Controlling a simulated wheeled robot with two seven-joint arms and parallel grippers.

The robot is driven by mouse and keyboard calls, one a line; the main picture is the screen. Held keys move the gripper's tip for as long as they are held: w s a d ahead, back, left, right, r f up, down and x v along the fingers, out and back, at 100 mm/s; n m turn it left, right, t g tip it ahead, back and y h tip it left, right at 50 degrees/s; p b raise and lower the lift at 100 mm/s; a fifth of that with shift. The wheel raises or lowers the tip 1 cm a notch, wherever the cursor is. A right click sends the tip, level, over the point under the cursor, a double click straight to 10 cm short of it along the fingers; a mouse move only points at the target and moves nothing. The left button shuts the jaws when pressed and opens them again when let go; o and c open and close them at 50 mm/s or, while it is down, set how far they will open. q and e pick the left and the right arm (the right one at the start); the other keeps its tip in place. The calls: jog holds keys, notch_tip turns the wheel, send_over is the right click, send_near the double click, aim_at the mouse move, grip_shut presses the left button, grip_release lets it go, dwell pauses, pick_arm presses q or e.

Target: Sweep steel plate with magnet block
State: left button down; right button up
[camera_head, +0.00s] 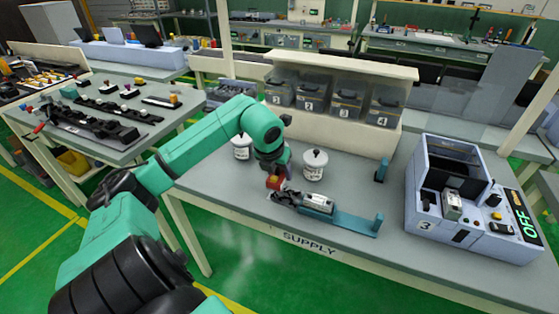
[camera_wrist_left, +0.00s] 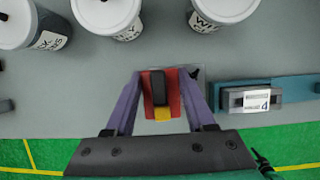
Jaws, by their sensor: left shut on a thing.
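My left gripper (camera_head: 276,187) is low over the near part of the supply table. In the left wrist view its two purple-grey fingers (camera_wrist_left: 160,82) are shut on the magnet block, a red block (camera_wrist_left: 174,105) with a black top and a yellow end. Red of the block also shows by the gripper in the head view (camera_head: 274,183). A small grey piece (camera_wrist_left: 196,73) shows beside the right fingertip, maybe a part of the steel plate; the fingers and block hide the rest. I cannot tell whether the block touches it. My right gripper is not in view.
A teal holder (camera_head: 345,222) carrying a silver device (camera_head: 318,203) marked 4 lies close right. White-lidded pots (camera_head: 314,163) stand behind. A grey machine (camera_head: 470,226) showing OFF stands farther right. Numbered bins (camera_head: 347,100) line the back shelf. Table surface (camera_head: 385,200) is clear between.

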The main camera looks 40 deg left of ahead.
pick_arm(q)
jog(key=shift+f, duration=0.65)
jog(key=shift+f+b, duration=0.75)
jog(key=shift+f, duration=0.05)
jog(key=shift+w+d+r+p, duration=0.2)
jog(key=shift+d+p, duration=0.25)
jog(key=shift+p, duration=0.15)
jog(key=shift+w+d+p, duration=0.2)
jog(key=shift+d+p, duration=0.35)
jog(key=shift+d, duration=0.25)
jog(key=shift+w+d+p, duration=0.25)
jog(key=shift+d+p, duration=0.1)
jog(key=shift+d, duration=0.25)
jog(key=shift+w+d+p, duration=0.2)
jog(key=shift+d+p, duration=0.1)
jog(key=shift+d, duration=0.3)
jog(key=shift+r+p, duration=1.5)
jog(key=shift+r, duration=0.8)
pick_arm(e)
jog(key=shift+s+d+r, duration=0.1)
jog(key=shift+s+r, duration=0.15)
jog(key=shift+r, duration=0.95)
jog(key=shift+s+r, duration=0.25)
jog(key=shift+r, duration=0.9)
